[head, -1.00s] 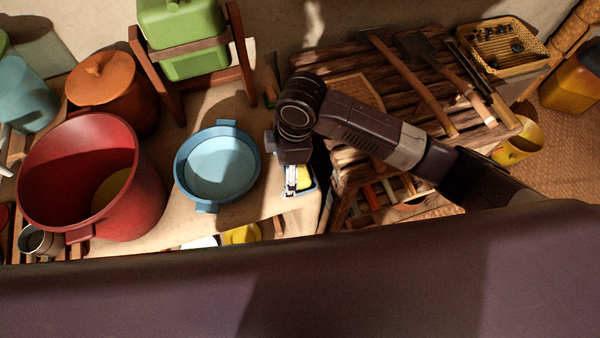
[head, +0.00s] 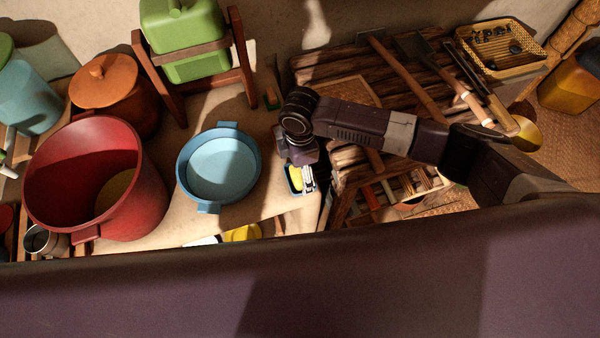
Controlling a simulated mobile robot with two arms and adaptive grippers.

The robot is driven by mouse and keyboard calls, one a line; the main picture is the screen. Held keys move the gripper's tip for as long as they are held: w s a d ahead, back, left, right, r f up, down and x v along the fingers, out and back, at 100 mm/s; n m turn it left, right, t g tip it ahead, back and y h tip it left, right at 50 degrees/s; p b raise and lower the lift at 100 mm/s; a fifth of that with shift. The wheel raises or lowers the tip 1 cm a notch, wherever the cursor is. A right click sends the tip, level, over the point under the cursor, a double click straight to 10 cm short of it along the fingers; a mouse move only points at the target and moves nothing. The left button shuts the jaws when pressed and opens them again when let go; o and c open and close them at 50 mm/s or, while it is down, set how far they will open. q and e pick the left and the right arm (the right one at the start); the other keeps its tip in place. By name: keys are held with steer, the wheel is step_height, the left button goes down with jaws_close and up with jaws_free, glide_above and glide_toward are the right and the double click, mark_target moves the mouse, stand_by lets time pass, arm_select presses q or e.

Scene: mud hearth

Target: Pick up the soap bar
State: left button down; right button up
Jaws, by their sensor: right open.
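The soap bar (head: 295,178) looks yellow and sits in a small blue dish (head: 291,187) near the table's right edge. My right gripper (head: 309,180) points down over the dish, with its pale fingers just right of the visible yellow part. It is open. I cannot tell whether the fingers touch the soap or are above it, and the gripper covers part of the dish. My left gripper does not show.
A light blue basin (head: 222,168) stands left of the dish, with a large red tub (head: 150,200) further left. A green container (head: 185,40) in a wooden stand is behind. A slatted wooden rack (head: 340,62) with tools is at the right.

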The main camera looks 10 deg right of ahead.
steer(key=shift+f, duration=0.1)
steer(key=shift+c, duration=0.6)
steer(key=c, duration=1.2)
